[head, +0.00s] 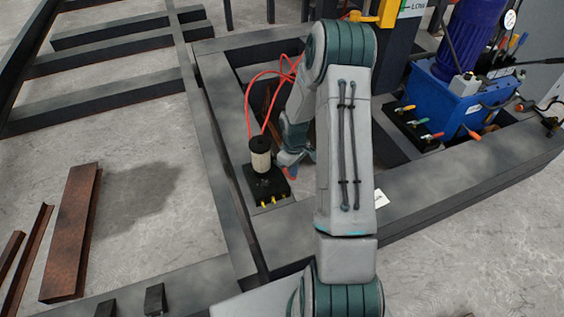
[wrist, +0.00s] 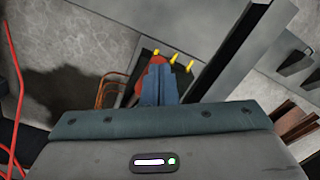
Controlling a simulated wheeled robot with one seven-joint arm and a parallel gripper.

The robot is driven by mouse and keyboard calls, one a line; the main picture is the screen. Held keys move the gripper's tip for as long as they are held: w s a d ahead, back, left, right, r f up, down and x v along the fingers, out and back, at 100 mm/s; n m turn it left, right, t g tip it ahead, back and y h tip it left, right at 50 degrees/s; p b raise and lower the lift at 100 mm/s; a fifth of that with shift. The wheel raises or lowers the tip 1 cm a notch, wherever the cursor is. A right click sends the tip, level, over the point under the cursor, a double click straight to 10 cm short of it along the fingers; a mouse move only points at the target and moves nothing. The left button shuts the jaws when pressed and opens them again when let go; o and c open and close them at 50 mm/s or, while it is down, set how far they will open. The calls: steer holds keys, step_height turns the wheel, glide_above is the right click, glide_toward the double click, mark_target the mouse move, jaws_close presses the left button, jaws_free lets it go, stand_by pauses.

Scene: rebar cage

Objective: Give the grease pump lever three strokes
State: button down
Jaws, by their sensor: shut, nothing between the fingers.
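The grease pump (head: 260,160) is a pale cylinder with a black top on a dark base plate (head: 268,190). Yellow-tipped fittings (head: 274,199) line the plate's front edge; they also show in the wrist view (wrist: 174,57). My gripper (head: 287,160) is just right of the pump, partly hidden by my arm. In the wrist view its blue fingers (wrist: 158,88) are together and empty. A red part (wrist: 156,64), perhaps the lever's end, shows right behind the fingertips. I cannot tell whether they touch it. The lever's shaft is not clearly visible.
Red hoses (head: 263,90) loop up from the pump. Dark steel beams (head: 222,130) frame it. A blue hydraulic unit (head: 445,105) with coloured handles stands at right. Rusty steel pieces (head: 72,230) lie on the concrete floor at left, with open floor between.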

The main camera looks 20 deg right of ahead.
steer(key=shift+s+f+b, duration=0.4)
steer(key=shift+f, duration=0.2)
stand_by(0.3)
steer(key=shift+s+f+b, duration=0.35)
steer(key=shift+f+b, duration=0.05)
steer(key=shift+f, duration=0.2)
steer(key=shift+s+f+b, duration=0.35)
steer(key=shift+f+b, duration=0.1)
steer(key=shift+f, duration=0.25)
